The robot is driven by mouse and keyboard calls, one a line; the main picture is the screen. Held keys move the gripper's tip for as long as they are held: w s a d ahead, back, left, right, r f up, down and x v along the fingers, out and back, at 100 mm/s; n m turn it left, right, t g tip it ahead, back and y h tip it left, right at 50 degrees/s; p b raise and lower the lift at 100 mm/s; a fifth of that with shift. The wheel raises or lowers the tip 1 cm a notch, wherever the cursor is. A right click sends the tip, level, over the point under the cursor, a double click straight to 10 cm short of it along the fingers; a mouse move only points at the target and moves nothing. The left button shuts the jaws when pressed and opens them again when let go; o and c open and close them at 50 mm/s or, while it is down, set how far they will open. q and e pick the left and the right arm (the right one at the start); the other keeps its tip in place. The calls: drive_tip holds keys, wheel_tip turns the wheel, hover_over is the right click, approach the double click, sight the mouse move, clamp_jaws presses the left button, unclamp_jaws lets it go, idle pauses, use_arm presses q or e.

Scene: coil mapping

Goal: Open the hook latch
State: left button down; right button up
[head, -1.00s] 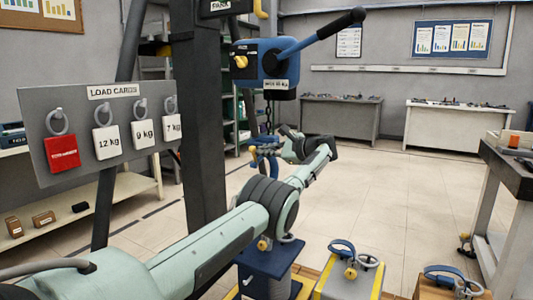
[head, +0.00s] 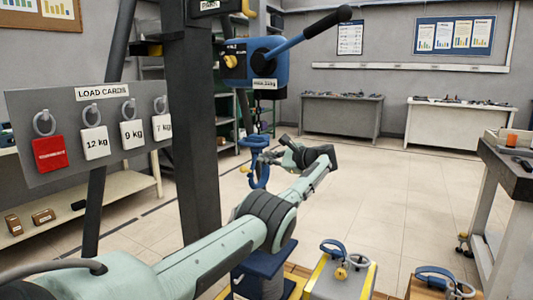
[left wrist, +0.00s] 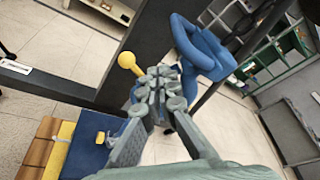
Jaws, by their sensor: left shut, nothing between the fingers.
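The blue hook (head: 261,178) hangs under the blue hoist (head: 262,66). A yellow ball-ended lever (head: 244,169) sticks out at its left side. My left gripper (head: 272,158) is at the hook, its fingers pointing toward it from the right. In the left wrist view, the fingertips (left wrist: 160,86) are together with nothing between them. The yellow ball (left wrist: 126,60) is just left of the fingertips there, and the blue hook (left wrist: 204,52) is to their upper right. The fingers partly hide the lever; I cannot tell whether they touch it. My right gripper is out of view.
A dark upright post (head: 199,130) stands left of the hook. The load card board (head: 70,150) is further left. Weights with blue shackles, including a yellow-edged one (head: 340,280), stand below at the right. A workbench (head: 512,175) is at the right edge. Open floor lies behind.

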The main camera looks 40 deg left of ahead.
use_arm(q)
drive_tip(key=v, duration=0.9)
drive_tip(key=shift+r, duration=0.35)
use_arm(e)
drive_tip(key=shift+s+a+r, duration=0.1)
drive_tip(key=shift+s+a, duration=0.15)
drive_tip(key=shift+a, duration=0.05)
use_arm(q)
drive_tip(key=shift+w+a, duration=0.1)
